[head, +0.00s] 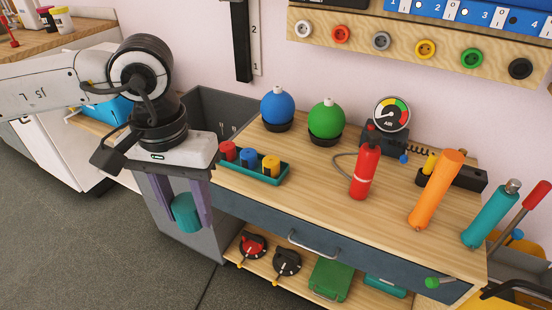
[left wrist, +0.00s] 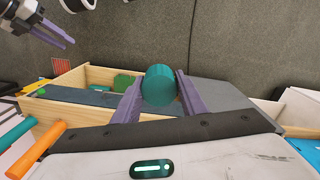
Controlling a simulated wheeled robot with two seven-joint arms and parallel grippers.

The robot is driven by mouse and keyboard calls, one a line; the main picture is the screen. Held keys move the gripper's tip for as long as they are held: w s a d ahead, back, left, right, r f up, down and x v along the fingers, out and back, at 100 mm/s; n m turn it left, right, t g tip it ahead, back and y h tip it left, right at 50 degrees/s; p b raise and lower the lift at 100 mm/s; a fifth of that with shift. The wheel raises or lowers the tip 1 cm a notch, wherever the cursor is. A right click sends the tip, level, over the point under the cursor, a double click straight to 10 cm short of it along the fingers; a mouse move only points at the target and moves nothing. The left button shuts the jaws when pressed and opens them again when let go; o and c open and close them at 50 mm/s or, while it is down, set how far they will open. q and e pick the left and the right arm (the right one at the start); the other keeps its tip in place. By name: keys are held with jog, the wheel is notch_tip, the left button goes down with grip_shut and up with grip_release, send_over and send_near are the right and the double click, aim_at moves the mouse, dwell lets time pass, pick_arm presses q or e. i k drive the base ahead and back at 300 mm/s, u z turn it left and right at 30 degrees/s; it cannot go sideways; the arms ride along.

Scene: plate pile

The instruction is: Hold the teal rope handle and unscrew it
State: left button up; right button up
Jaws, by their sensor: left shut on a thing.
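My left gripper (head: 186,212) points down beside the left end of the workbench, shut on a short teal cylinder (head: 187,218). The cylinder also shows between the purple fingers in the left wrist view (left wrist: 160,88). I cannot tell whether it is part of a rope handle. A longer teal handle (head: 488,220) with a metal end leans at the bench's right side, apart from my left gripper. An orange handle (head: 436,190) leans beside it. My right gripper (left wrist: 58,34) shows small at the upper left of the left wrist view; its opening is unclear.
The wooden workbench (head: 315,205) carries a teal tray (head: 258,180) of coloured pieces, a blue ball (head: 277,106), a green ball (head: 326,119), a red extinguisher (head: 365,172) and a gauge (head: 391,115). A grey bin (head: 215,108) stands behind my left gripper. The bench's front middle is clear.

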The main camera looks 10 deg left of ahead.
aim_at(500, 202)
jog(key=u, duration=1.7)
jog(key=i, duration=0.85)
jog(key=z, duration=3.3)
